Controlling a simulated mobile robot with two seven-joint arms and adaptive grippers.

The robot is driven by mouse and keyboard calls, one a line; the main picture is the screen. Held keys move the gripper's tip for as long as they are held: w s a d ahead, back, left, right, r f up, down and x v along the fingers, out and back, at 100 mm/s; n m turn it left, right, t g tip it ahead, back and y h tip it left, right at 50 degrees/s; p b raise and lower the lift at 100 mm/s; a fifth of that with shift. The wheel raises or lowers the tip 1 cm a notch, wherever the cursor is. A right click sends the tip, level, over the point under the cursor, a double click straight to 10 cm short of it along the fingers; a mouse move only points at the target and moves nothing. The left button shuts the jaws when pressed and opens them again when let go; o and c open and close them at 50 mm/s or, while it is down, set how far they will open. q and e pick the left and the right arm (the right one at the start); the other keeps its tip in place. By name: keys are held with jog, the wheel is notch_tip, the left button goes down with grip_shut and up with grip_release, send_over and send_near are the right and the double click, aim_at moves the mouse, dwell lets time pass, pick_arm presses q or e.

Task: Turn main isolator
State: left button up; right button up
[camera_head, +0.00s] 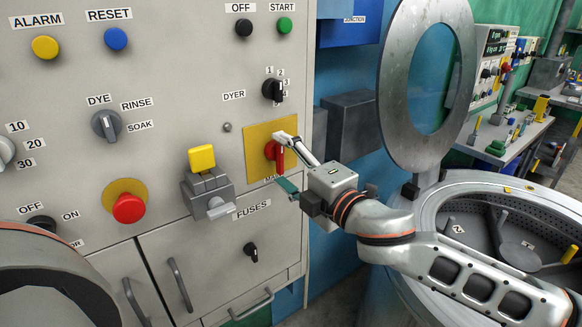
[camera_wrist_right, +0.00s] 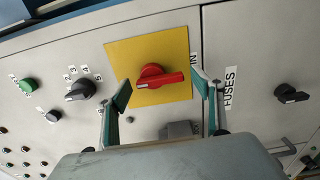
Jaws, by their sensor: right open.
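The main isolator is a red rotary handle (camera_head: 275,152) on a yellow square plate (camera_head: 256,165), on the right part of the grey control panel. In the right wrist view the red handle (camera_wrist_right: 160,77) lies between my two fingers, with the yellow plate (camera_wrist_right: 118,56) behind it. My right gripper (camera_head: 285,160) is open, its fingers at either side of the handle; I cannot tell whether they touch it. It also shows in the right wrist view (camera_wrist_right: 163,92). The label under the plate is partly hidden by a finger. My left gripper is not in view.
Left of the isolator are a grey fuse unit with a yellow block (camera_head: 202,158) and a red emergency button (camera_head: 128,208). The DYER selector (camera_head: 272,90) is above. A drum (camera_head: 470,200) with a raised round lid (camera_head: 425,70) stands at right, close to my right arm.

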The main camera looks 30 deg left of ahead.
jog(key=v, duration=1.2)
jog(key=shift+f, duration=0.1)
